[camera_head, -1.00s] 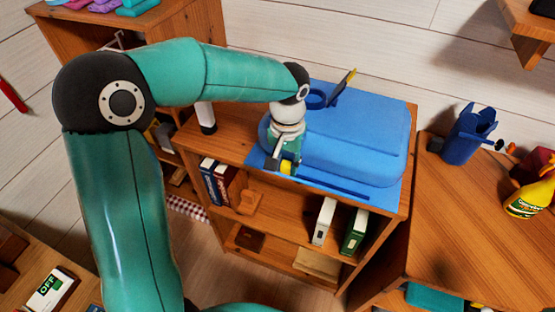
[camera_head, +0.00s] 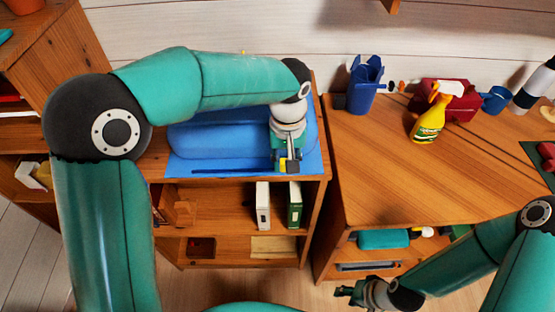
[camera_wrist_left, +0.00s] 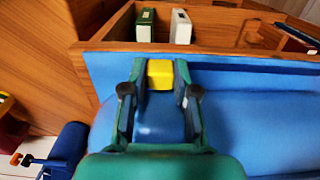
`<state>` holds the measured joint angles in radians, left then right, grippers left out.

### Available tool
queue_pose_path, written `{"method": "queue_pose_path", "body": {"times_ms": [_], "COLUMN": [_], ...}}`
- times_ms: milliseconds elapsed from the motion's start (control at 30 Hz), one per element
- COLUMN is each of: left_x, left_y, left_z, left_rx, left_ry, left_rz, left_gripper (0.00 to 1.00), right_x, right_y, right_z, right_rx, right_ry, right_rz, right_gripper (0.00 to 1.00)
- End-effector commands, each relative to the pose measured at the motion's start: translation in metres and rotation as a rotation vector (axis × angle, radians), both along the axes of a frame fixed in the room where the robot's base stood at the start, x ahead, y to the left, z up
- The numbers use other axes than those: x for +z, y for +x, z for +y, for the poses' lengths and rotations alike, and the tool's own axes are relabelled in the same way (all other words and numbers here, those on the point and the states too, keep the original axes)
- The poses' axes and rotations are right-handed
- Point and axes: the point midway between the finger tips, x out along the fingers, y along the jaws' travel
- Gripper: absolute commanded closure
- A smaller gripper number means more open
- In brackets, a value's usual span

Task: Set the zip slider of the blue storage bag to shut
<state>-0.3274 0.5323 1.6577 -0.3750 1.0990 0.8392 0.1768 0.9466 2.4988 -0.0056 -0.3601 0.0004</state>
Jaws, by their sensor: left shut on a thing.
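The blue storage bag (camera_head: 225,140) lies on top of the wooden shelf unit, partly hidden behind my left arm. A dark blue zip track (camera_head: 235,171) runs along its front edge. The yellow zip slider (camera_head: 283,164) is near the right end of this track. My left gripper (camera_head: 287,167) points down at the slider and is shut on it. In the left wrist view the yellow slider (camera_wrist_left: 160,73) sits between the two fingertips (camera_wrist_left: 160,85). My right gripper (camera_head: 350,290) is low at the lower right, away from the bag; its opening is unclear.
A wooden desk (camera_head: 400,165) stands to the right, with a blue bin (camera_head: 362,88), a yellow spray bottle (camera_head: 428,120) and a red box (camera_head: 462,104). Books (camera_head: 294,204) stand on the shelf below the bag. The desk's front top is clear.

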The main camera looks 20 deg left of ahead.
Motion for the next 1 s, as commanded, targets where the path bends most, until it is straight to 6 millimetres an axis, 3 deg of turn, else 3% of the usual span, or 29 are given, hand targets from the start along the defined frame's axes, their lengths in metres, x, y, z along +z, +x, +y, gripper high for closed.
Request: {"method": "queue_pose_path", "body": {"times_ms": [267, 300, 433, 767, 1000], "left_x": [0.0, 0.0, 0.0, 0.001, 0.025], "left_y": [0.0, 0.0, 0.0, 0.0, 0.0], "left_z": [-0.002, -0.002, -0.002, -0.001, 0.0], "left_rx": [-0.004, -0.004, -0.002, 0.0, 0.002], "left_ry": [-0.004, -0.004, -0.003, -0.003, -0.004], "left_rz": [-0.002, -0.002, -0.002, -0.001, -0.004], "left_gripper": [1.0, 0.67, 0.46, 0.46, 0.46], "right_x": [0.0, 0.0, 0.0, 0.0, 0.001], "right_y": [0.0, 0.0, 0.0, 0.0, 0.0], "right_z": [0.0, 0.0, 0.0, 0.0, 0.0], "right_rx": [0.0, 0.0, 0.0, 0.0, 0.0], "right_ry": [0.0, 0.0, 0.0, 0.0, 0.0], "right_rz": [0.0, 0.0, 0.0, 0.0, 0.0], "right_gripper": [0.6, 0.6, 0.6, 0.6, 0.6]}}
